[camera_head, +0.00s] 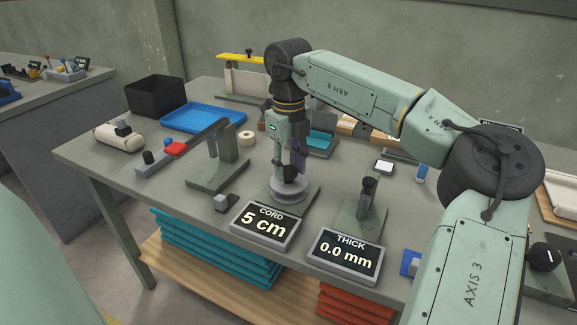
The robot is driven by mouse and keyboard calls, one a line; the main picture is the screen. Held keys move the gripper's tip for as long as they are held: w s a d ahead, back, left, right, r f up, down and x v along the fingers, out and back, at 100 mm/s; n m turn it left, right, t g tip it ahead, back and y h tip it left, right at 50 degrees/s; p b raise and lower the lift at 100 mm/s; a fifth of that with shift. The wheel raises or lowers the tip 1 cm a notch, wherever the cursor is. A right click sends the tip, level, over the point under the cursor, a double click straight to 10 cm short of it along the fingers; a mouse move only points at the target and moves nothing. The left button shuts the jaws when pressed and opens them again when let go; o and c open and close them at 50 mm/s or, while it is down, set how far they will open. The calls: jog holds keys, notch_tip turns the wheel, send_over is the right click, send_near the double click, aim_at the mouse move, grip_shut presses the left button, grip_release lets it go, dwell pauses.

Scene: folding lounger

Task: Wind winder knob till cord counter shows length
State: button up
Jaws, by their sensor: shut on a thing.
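The cord winder (288,196) is a round grey disc on a dark green base at the middle of the table. Its black knob (290,174) stands on top of the disc. My gripper (289,166) points down over the winder and is shut on the knob; its fingers partly hide the knob. The cord counter (265,227) stands in front of the winder and reads "CORD 5 cm". I cannot make out any cord on the disc.
A thickness display (345,256) reading "0.0 mm" stands right of the counter, before a small post (367,193). A blue tray (203,115) and black bin (154,94) are behind. My arm covers the right side.

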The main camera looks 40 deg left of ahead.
jog(key=m+b, duration=0.1)
jog(key=m, duration=0.4)
jog(key=shift+m, duration=0.3)
jog(key=m+b, duration=0.1)
jog(key=m, duration=0.4)
jog(key=m+b, duration=0.1)
jog(key=m, duration=0.4)
jog(key=shift+m, duration=0.4)
jog(key=m, duration=0.5)
jog(key=shift+b, duration=0.4)
jog(key=shift+m, duration=0.4)
jog(key=o, duration=1.1)
jog(key=shift+o, duration=0.2)
